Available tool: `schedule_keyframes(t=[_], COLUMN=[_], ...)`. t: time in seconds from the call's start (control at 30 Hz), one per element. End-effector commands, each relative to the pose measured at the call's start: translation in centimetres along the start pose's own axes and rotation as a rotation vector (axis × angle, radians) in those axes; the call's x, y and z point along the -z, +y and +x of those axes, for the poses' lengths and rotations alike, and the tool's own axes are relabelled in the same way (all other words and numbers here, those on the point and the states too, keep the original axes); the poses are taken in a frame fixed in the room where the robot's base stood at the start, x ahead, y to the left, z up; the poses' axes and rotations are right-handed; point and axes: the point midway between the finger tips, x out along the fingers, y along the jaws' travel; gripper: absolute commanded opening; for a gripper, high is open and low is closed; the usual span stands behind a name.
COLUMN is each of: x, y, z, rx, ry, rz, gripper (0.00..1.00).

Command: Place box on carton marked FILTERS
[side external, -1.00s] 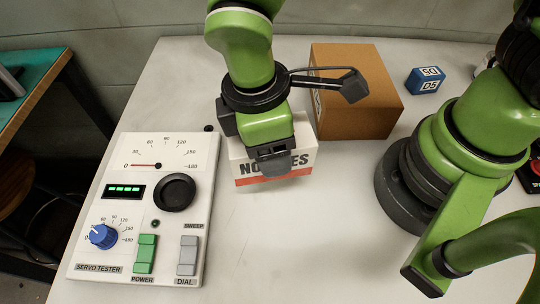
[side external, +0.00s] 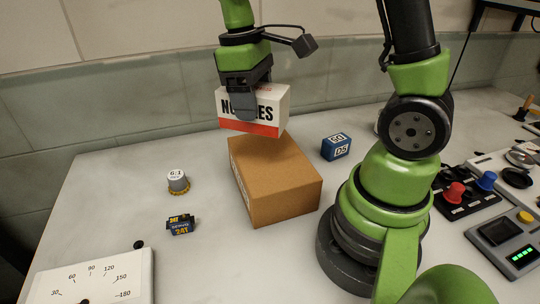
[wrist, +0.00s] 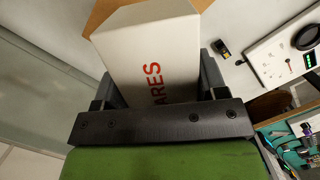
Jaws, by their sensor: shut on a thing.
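My gripper (side external: 244,98) is shut on a white box (side external: 228,107) with a red band and dark lettering, partly hidden by the fingers. In the wrist view the box (wrist: 140,62) fills the space between the fingers (wrist: 163,90), and red letters "ARES" show on one face. Brown carton edges (wrist: 103,14) show behind the box in the wrist view. No FILTERS marking is readable now.
A blue block (side external: 336,147) stands right of the carton. The servo tester panel (side external: 95,280) is at front left. Bench between the servo and the carton is clear.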

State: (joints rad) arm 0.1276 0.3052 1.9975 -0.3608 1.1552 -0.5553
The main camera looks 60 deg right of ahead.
Motion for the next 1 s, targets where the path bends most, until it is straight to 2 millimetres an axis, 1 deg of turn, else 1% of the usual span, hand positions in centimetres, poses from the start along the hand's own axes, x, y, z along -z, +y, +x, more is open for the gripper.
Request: schedule_keyframes(t=[0.03, 0.1, 0.2, 0.27, 0.5, 0.67, 0.83, 0.9, 1.0], x=[-0.6, -1.3, -1.9, -1.9, -1.4, -1.1, -0.8, -0.6, -0.5], y=[1.1, 2.1, 2.9, 3.1, 3.1, 3.1, 3.1, 3.1, 3.1], z=[-0.3, -0.6, -0.8, -0.3, 3.8, 5.4, 8.1, 8.8, 9.0], rx=[0.007, 0.013, 0.02, 0.022, 0.024, 0.023, 0.024, 0.023, 0.022], ry=[0.003, 0.003, 0.001, -0.001, -0.005, -0.003, -0.006, -0.003, 0.001], rz=[0.049, 0.091, 0.127, 0.136, 0.14, 0.139, 0.139, 0.139, 0.14], gripper=[0.38, 0.38, 0.38, 0.38, 0.38, 0.38, 0.38, 0.38, 0.38])
